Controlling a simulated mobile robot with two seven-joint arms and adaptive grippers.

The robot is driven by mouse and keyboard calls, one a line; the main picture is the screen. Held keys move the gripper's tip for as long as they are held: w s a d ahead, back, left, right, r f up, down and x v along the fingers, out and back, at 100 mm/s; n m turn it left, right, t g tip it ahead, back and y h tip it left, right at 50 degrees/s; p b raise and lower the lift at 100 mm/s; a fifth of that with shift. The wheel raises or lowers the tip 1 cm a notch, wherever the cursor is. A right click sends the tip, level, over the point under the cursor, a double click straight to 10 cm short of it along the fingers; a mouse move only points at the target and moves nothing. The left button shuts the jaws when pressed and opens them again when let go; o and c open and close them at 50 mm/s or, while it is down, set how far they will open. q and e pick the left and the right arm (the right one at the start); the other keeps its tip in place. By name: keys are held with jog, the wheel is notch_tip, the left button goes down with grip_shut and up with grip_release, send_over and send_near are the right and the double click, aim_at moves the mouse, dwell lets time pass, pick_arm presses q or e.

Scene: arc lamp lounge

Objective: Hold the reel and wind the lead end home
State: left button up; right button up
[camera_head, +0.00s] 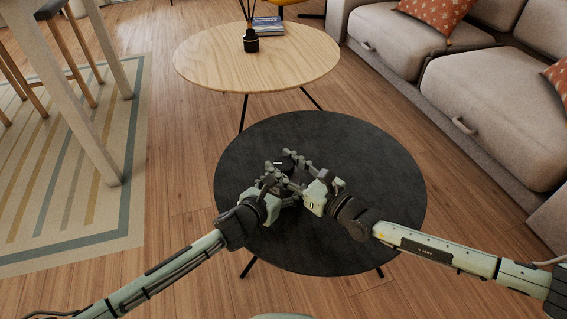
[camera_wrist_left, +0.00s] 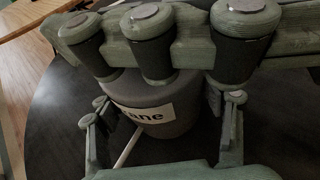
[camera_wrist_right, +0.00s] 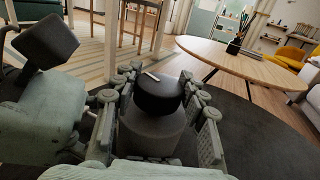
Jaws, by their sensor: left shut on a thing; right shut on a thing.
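The reel looks like a grey drum (camera_wrist_left: 165,100) with a pale label ending in "ane" in the left wrist view. In the right wrist view its grey body (camera_wrist_right: 150,135) stands upright under a narrower black top (camera_wrist_right: 158,97) with a short white mark. A thin pale strip (camera_wrist_left: 128,143), perhaps the lead, shows beside the drum; I cannot tell where it ends. My left gripper (camera_head: 277,175) is shut on the reel's body. My right gripper (camera_head: 301,166) is shut at the black top, its fingers on both sides. In the head view the grippers mostly hide the reel.
The reel is over a round black table (camera_head: 350,150), otherwise bare. A round wooden table (camera_head: 215,65) behind it holds a dark reed diffuser (camera_head: 251,42) and books (camera_head: 268,26). A grey sofa (camera_head: 490,100) stands at the right, a striped rug (camera_head: 60,200) at the left.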

aim_at(288, 171)
jog(key=m+t+h, duration=0.1)
jog(key=h, duration=0.1)
jog(key=m+t+h, duration=0.1)
jog(key=m+t, duration=0.1)
jog(key=shift+s+a+r+h, duration=0.15)
jog(key=shift+a+r+h, duration=0.05)
jog(key=shift+a+h, duration=0.2)
jog(key=shift+d+m+h, duration=0.2)
jog(key=shift+m+h, duration=0.1)
jog(key=shift+h, duration=0.1)
jog(key=shift+d, duration=0.1)
jog(key=o, duration=1.2)
jog(key=shift+d+f, duration=0.1)
jog(key=shift+f, duration=0.05)
jog(key=shift+v, duration=3.75)
